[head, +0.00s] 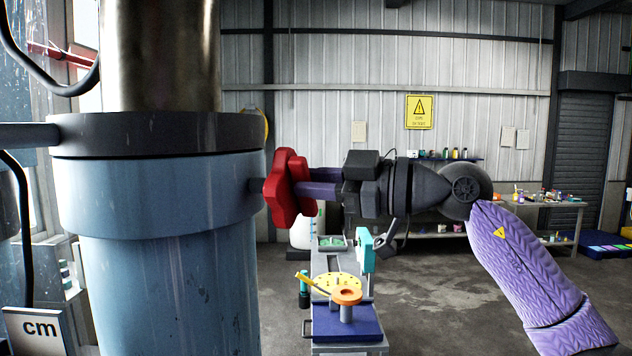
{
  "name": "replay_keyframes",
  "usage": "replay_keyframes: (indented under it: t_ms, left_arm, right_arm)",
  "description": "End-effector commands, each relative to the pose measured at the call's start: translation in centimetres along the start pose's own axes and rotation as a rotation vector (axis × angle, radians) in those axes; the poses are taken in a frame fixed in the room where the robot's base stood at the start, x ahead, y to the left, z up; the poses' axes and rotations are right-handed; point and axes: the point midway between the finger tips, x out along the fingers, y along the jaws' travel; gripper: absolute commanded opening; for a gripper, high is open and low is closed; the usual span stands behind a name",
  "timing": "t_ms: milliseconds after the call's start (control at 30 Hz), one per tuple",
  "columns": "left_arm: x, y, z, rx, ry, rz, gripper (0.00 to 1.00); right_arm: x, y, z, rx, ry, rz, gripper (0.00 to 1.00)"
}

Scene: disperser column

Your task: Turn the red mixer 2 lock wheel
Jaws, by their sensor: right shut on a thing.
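The red lock wheel (286,188) sticks out from the right side of the large blue-grey column (160,215) in the head view. It is seen nearly edge-on, with thick lobes. My right gripper (302,188) reaches in from the right, its purple fingers level and shut on the wheel's near right side. The fingertips are partly hidden by the wheel's lobes. My left gripper does not show.
Below the wheel, a narrow bench (347,348) holds a yellow disc (338,284), an orange ring piece (347,296) and a teal device (365,250). A cluttered table (545,203) stands at the back right. The floor between is clear.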

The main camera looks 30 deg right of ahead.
Motion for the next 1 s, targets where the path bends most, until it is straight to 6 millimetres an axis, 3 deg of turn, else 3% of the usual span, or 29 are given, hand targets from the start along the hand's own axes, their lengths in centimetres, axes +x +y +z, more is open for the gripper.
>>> replay_keyframes:
  t_ms: [267, 1000]
  left_arm:
    - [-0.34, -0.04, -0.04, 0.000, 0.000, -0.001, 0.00]
    - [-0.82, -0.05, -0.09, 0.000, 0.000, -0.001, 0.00]
  right_arm:
    - [0.03, -0.19, 0.04, -0.148, -0.003, -0.002, 0.00]
    - [0.02, -0.92, 0.52, -0.843, -0.003, -0.004, 0.00]
